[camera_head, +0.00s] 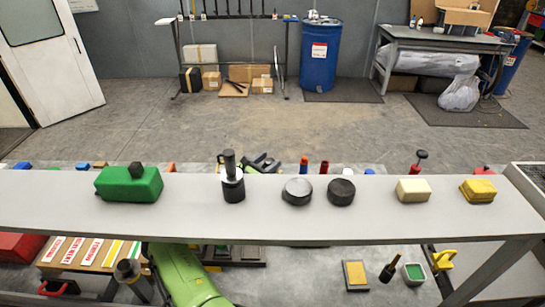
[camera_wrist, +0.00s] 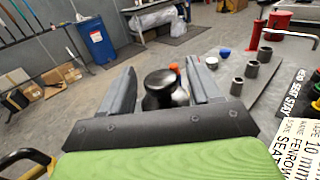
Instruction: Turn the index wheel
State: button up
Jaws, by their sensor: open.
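My gripper (camera_wrist: 160,67) is open in the wrist view, one dark finger on each side. A round black knob (camera_wrist: 158,84) on a shiny metal part shows between the fingers. Neither finger clearly touches it. No part is plainly marked as the index wheel; the knob may belong to it, but I cannot tell. In the head view, a black and green shape (camera_head: 262,162) just beyond the grey shelf may be my gripper; the shelf hides what lies below it.
The grey shelf (camera_head: 380,229) crosses the head view. It bears a green block (camera_head: 128,187), a black knobbed cylinder (camera_head: 233,188), two dark discs, a cream block (camera_head: 413,190) and a yellow block (camera_head: 478,190). Several grey cylinders (camera_wrist: 251,69) stand right of my gripper.

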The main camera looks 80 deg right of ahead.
jog(key=shift+x, duration=1.4)
jog(key=c, duration=1)
jog(key=shift+a+r+n+t+h+p, duration=0.1)
jog(key=shift+r+n+t+h+p, duration=0.1)
jog(key=shift+n+t+h+p, duration=0.5)
jog(key=shift+w+f+n+t+p, duration=0.15)
jog(key=shift+n+t+p, duration=0.25)
jog(key=shift+t, duration=0.35)
jog(key=shift+w+n+t+p, duration=0.15)
jog(key=shift+n+t, duration=0.35)
jog(key=shift+t, duration=0.25)
jog(key=o, duration=1)
jog(key=b+v, duration=0.2)
jog(key=v, duration=1.3)
jog(key=shift+a+f, duration=0.25)
jog(key=shift+a, duration=0.05)
